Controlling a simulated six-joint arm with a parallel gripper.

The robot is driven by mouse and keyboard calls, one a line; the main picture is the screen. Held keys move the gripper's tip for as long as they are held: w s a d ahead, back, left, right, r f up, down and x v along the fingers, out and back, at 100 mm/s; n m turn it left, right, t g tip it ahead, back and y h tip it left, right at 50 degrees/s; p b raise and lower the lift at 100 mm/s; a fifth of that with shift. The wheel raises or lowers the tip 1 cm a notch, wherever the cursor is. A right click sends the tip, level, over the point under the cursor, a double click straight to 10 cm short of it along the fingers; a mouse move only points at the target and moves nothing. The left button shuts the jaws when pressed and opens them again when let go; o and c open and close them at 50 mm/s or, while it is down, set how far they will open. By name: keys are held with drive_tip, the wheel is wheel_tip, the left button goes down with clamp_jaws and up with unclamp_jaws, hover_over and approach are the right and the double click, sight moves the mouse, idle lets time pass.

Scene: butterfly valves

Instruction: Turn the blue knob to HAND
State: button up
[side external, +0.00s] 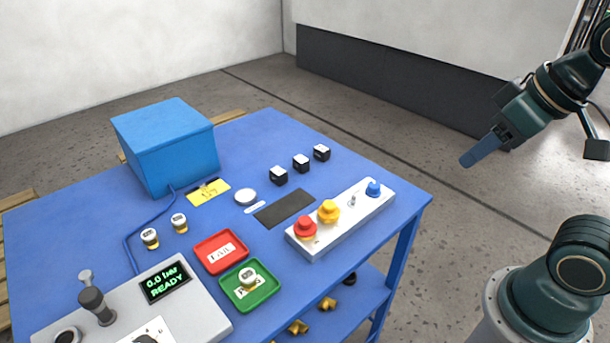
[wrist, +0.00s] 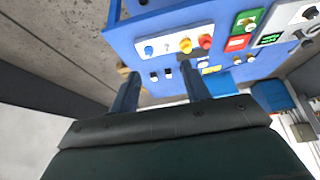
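The blue knob (side external: 373,189) sits at the far right end of a white control box (side external: 345,226) on the blue table. No HAND marking or pointer direction is readable. The same knob shows small in the wrist view (wrist: 148,50), near the left end of the box. My gripper (side external: 468,160) is in the air to the right of the table, above and apart from the knob. In the wrist view its two fingers (wrist: 160,69) stand well apart with nothing between them.
The box also carries a red button (side external: 305,227), a yellow knob (side external: 328,211) and a small toggle switch (side external: 352,201). Black blocks (side external: 301,163) stand behind it. A red tray (side external: 221,252) and a green tray (side external: 250,285) lie left. The air between gripper and box looks clear.

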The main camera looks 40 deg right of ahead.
drive_tip(key=w+d+m+g, duration=0.25)
drive_tip(key=w+m, duration=0.45)
drive_tip(key=w, duration=0.4)
drive_tip(key=m+g, duration=0.3)
drive_tip(key=m, duration=0.4)
hover_over(375, 185)
wheel_tip(375, 185, down, 9)
drive_tip(key=shift+w, duration=0.1)
drive_tip(key=shift+f, duration=0.15)
wheel_tip(375, 185, down, 14)
drive_tip(key=shift+r, duration=0.25)
drive_tip(key=c, duration=1)
